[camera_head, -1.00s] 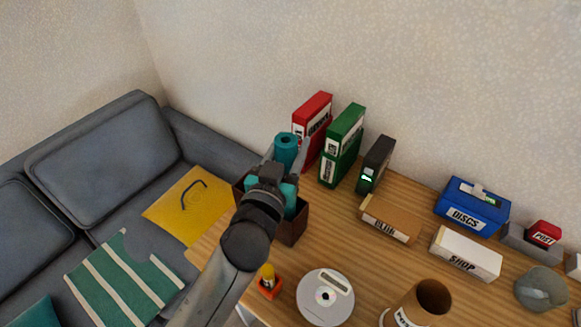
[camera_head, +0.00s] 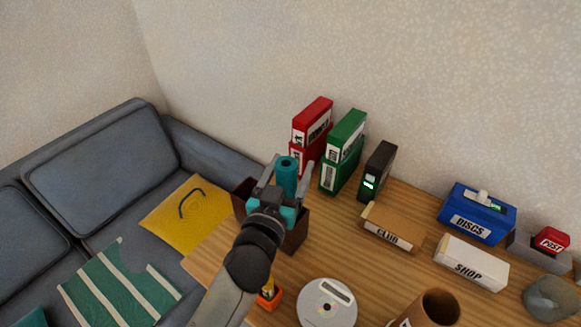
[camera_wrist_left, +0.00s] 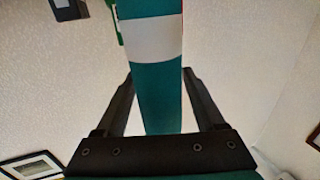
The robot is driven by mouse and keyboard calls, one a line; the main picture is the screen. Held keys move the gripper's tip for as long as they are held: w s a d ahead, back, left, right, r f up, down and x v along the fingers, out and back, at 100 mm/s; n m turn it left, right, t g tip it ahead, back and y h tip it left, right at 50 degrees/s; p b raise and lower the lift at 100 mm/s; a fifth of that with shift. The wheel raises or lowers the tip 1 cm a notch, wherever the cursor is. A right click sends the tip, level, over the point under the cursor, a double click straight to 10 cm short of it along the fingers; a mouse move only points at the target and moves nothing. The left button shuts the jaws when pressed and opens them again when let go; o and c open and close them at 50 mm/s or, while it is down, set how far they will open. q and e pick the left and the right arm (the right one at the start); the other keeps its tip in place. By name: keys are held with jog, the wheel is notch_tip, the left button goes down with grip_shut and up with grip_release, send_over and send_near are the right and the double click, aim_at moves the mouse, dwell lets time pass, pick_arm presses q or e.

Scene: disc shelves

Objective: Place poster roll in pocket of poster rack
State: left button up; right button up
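The poster roll (camera_head: 288,175) is a teal tube with a pale band, standing roughly upright. It also shows in the left wrist view (camera_wrist_left: 160,85), between the fingers. My left gripper (camera_head: 286,178) has one finger on each side of the roll, spread, with a slim gap beside it; it looks open. The poster rack (camera_head: 297,237) is a dark brown box at the table's left edge, behind and below the gripper. The roll's lower end is hidden by my gripper, so I cannot see which pocket it is in or how deep. My right gripper is not in view.
Red (camera_head: 312,128) and green (camera_head: 344,150) binders and a black box (camera_head: 378,170) stand behind. To the right are the CLUB box (camera_head: 393,222), SHOP box (camera_head: 472,262) and blue DISCS box (camera_head: 477,215). A disc (camera_head: 327,308) lies in front; the sofa (camera_head: 95,175) is left.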

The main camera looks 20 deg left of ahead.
pick_arm(q)
jog(key=shift+o, duration=0.3)
jog(key=shift+r, duration=0.1)
jog(key=shift+r, duration=0.1)
jog(key=s+b, duration=0.1)
jog(key=s, duration=1.1)
jog(key=shift+a, duration=0.2)
